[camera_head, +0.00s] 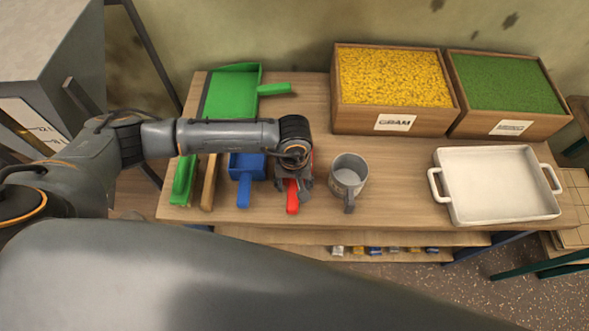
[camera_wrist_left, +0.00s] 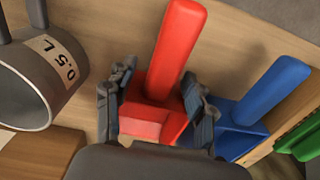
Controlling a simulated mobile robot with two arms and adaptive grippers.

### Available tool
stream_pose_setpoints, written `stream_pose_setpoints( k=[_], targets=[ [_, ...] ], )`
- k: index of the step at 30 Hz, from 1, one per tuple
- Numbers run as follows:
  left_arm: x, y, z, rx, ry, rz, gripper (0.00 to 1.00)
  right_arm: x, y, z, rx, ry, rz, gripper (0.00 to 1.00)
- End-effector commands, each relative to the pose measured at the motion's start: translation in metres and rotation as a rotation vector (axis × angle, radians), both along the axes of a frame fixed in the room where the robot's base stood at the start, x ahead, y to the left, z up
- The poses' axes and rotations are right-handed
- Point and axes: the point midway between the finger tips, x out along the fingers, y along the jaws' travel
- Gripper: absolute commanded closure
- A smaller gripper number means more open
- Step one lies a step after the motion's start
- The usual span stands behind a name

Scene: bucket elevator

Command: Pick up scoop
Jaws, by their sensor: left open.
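A red scoop (camera_head: 292,198) lies on the wooden table, its handle toward the front edge. My left gripper (camera_head: 291,188) is above it and hides most of its body. In the left wrist view the red scoop (camera_wrist_left: 172,55) lies between the two open fingers of my left gripper (camera_wrist_left: 155,95), at the base of its handle. I cannot tell whether the fingers touch it. A blue scoop (camera_head: 244,180) lies just to the left in the head view, and right of the red one in the wrist view (camera_wrist_left: 268,95). My right gripper is not in view.
A grey measuring cup (camera_head: 349,176) stands close to the red scoop. A white tray (camera_head: 495,185) is at the right. Boxes of yellow grain (camera_head: 395,122) and green grain (camera_head: 510,128) stand at the back. A green dustpan (camera_head: 232,95) and brush (camera_head: 183,180) lie left.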

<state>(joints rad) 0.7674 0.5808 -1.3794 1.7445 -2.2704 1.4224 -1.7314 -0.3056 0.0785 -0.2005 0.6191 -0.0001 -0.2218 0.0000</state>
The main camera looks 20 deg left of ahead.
Motion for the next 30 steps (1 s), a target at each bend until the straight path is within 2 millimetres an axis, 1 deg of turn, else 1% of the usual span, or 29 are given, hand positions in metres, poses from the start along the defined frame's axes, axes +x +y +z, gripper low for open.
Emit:
stream_pose_setpoints(
  k=[1, 2, 3, 5, 6, 8, 9, 17, 23, 25, 27, 30],
  targets=[
    [0.0, 0.0, 0.0, 0.0, 0.0, 0.0, 0.49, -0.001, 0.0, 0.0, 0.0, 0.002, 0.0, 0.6],
    [0.0, 0.0, 0.0, 0.0, 0.0, 0.0, 0.55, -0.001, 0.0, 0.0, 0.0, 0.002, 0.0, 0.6],
    [0.0, 0.0, 0.0, 0.0, 0.0, 0.0, 0.64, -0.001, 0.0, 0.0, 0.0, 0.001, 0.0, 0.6],
    [0.0, 0.0, 0.0, 0.0, 0.0, 0.001, 0.76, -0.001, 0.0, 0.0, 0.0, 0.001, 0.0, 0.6],
    [0.0, 0.0, 0.0, 0.0, 0.0, 0.001, 0.84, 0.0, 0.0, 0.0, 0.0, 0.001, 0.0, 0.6],
    [0.0, 0.0, 0.0, 0.0, 0.0, 0.001, 0.96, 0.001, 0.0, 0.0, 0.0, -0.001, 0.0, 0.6],
    [0.0, 0.0, 0.0, 0.0, 0.0, 0.001, 1.0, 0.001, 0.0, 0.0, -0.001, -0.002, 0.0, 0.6],
    [0.0, 0.0, 0.001, 0.0, -0.001, 0.001, 1.0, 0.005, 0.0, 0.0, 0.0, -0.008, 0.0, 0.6],
    [0.002, 0.0, 0.008, -0.001, -0.003, 0.001, 1.0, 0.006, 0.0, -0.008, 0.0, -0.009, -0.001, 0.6],
    [0.001, 0.001, 0.015, -0.001, -0.005, -0.001, 1.0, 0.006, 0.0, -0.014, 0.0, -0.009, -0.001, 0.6],
    [0.002, 0.0, 0.027, -0.002, -0.009, -0.002, 1.0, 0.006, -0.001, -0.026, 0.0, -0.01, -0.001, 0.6],
    [-0.015, -0.014, 0.051, -0.005, -0.007, -0.009, 1.0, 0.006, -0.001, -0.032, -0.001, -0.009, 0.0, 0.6]
  ],
)
